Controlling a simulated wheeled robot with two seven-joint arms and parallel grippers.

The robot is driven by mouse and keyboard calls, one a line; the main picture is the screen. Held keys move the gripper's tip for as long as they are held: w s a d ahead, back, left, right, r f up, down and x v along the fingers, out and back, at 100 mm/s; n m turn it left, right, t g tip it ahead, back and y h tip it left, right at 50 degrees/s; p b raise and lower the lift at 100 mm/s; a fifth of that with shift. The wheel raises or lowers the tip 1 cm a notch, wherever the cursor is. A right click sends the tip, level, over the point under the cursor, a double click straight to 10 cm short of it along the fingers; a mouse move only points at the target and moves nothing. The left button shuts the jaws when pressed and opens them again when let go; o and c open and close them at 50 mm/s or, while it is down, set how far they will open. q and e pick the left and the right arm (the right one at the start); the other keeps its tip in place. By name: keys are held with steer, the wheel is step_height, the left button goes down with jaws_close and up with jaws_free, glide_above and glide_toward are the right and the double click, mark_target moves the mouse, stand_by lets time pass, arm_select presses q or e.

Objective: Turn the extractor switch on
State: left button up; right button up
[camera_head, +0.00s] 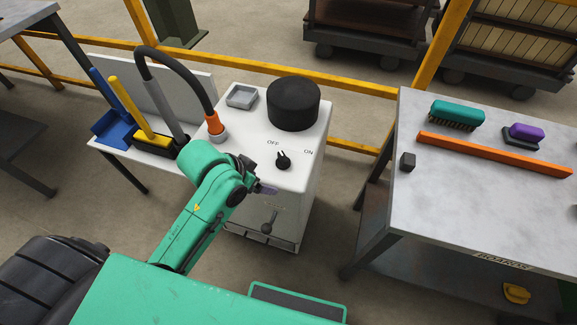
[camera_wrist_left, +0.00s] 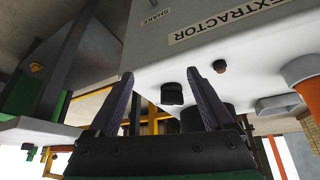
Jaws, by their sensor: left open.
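The extractor (camera_head: 245,150) is a white box with a black rotary switch (camera_head: 283,160) on its top, between the printed words OFF and ON. The knob's small pointer faces up in the picture; I cannot tell for sure which word it marks. My left gripper (camera_head: 265,188) is just in front of the switch, at the front edge of the top, partly hidden by my wrist. In the left wrist view, its two dark fingers (camera_wrist_left: 161,76) are spread and empty. The switch (camera_wrist_left: 172,93) shows between them, beyond the tips, with no contact visible. My right gripper is out of view.
A black drum (camera_head: 293,103), a grey tray (camera_head: 241,96) and an orange-ended hose (camera_head: 214,124) are on the extractor's top. A lever (camera_head: 270,220) is on its front. A table (camera_head: 470,205) with brushes and an orange bar stands at right, across a gap.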

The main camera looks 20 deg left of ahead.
arm_select(q)
steer(key=w+d+r+m, duration=0.1)
steer(key=w+r, duration=0.1)
steer(key=w+d+r+m+h, duration=0.1)
steer(key=w+d+r, duration=0.1)
steer(key=shift+m, duration=0.3)
step_height(320, 180, up, 4)
steer(key=w+f+m, duration=0.1)
steer(key=w+m, duration=0.1)
steer(key=g, duration=0.2)
glide_toward(282, 156)
steer(key=b+x, duration=0.1)
steer(key=x, duration=0.8)
steer(key=shift+f, duration=0.1)
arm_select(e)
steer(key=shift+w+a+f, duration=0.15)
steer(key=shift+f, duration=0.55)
arm_select(q)
steer(key=shift+c, duration=0.3)
